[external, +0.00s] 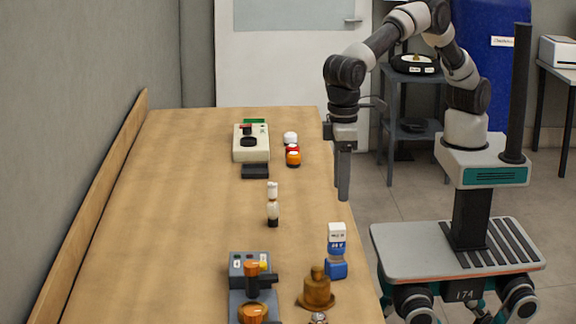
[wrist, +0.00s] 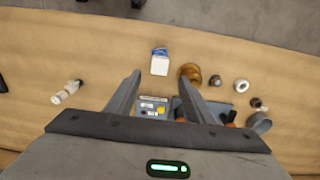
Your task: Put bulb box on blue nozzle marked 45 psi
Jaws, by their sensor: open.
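No 45 psi mark is readable. In the wrist view the white box (wrist: 160,66) is just beyond my fingertips, with blue at its far edge. My gripper (external: 343,198) points down, open and empty, above and behind the box, apart from it.
A grey device with an orange top (external: 251,270) and a brass-coloured bell shape (external: 317,290) stand close by in front. A white-and-black piece (external: 272,205) stands mid-table. A cream device (external: 251,142) and small jars (external: 293,158) are farther back. The table's left side is clear.

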